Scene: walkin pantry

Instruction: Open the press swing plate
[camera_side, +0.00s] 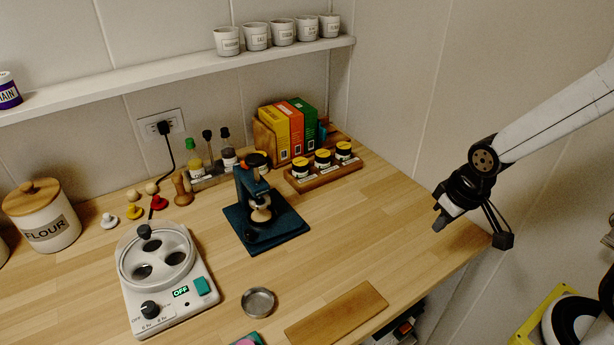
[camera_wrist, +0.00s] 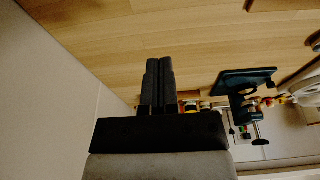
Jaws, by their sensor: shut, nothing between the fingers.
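The press (camera_side: 246,184) is a dark blue upright frame with a black knob on top, standing on a dark blue base plate (camera_side: 283,230) near the middle of the counter. A pale rounded part sits low on its front. I cannot make out the swing plate or its position. The press also shows in the wrist view (camera_wrist: 245,82), to the right of my fingers and small. My gripper (camera_side: 439,222) hangs over the right end of the counter, well apart from the press. Its black fingers (camera_wrist: 159,68) are together and empty.
A wooden rack with small yellow-lidded jars (camera_side: 323,160) stands behind the press. A white appliance (camera_side: 170,308) with a round three-hole top is at left. A metal dish (camera_side: 258,301) and a wooden board (camera_side: 336,314) lie in front. Counter between press and gripper is clear.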

